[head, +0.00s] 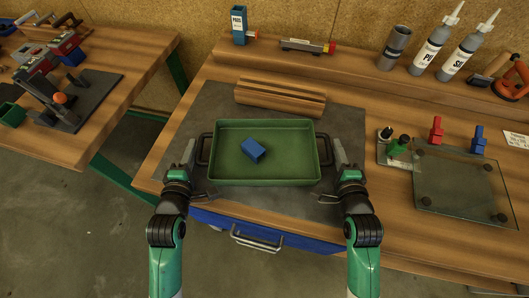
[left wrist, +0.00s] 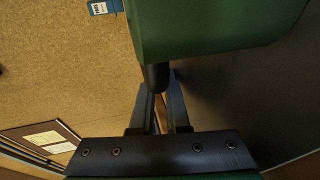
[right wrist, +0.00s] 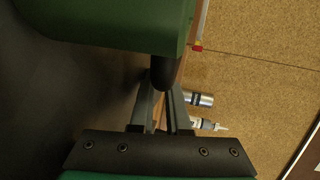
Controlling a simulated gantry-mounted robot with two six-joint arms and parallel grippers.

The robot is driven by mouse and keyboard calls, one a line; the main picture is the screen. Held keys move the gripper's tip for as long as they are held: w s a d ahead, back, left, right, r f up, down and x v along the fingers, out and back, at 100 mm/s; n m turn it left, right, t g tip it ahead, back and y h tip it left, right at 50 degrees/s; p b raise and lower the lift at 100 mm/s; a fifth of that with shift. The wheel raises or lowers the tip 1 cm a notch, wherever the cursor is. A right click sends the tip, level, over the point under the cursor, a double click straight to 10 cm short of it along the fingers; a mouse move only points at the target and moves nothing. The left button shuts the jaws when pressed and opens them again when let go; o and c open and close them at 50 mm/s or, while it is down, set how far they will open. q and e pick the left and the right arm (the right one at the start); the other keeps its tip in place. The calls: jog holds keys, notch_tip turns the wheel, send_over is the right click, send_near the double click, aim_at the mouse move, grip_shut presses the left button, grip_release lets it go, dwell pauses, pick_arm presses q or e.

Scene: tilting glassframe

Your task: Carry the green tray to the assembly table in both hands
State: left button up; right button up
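The green tray (head: 265,178) is over the grey mat at the middle of the bench, with a blue block (head: 254,151) inside it. I cannot tell if the tray touches the mat. My left gripper (head: 191,150) is at the tray's left black handle (head: 203,149); in the left wrist view its fingers close around that handle (left wrist: 155,77). My right gripper (head: 338,151) is at the right handle (head: 327,150); in the right wrist view its fingers close around it (right wrist: 166,74). The contact faces are partly hidden.
A wooden block (head: 280,97) lies just behind the tray. A glass plate (head: 462,183) with clamps is on the right. The assembly table (head: 125,95) is at the left, across a floor gap, with a dark fixture (head: 80,100) and a small green bin (head: 12,115).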

pick_arm(q)
jog(key=shift+s+a+f, duration=0.15)
jog(key=shift+a+f, duration=0.15)
jog(key=shift+f, duration=0.25)
pick_arm(e)
jog(key=shift+s+d+f, duration=0.1)
jog(key=shift+d+f, duration=0.15)
jog(key=shift+f, duration=0.35)
pick_arm(q)
jog(key=shift+s, duration=0.2)
jog(key=v, duration=0.6)
jog(key=shift+d+r, duration=0.25)
jog(key=shift+r, duration=0.1)
pick_arm(e)
jog(key=shift+a, duration=0.15)
pick_arm(q)
jog(key=shift+s+r, duration=0.35)
jog(key=shift+s, duration=0.2)
jog(key=shift+w+r, duration=0.1)
jog(key=shift+w, duration=0.1)
pick_arm(e)
jog(key=shift+s+r, duration=0.15)
jog(key=shift+r, duration=0.05)
pick_arm(q)
jog(key=shift+s, duration=0.35)
pick_arm(e)
jog(key=v, duration=0.7)
jog(key=shift+r, duration=0.15)
jog(key=shift+s+r, duration=0.2)
jog(key=shift+s, duration=0.05)
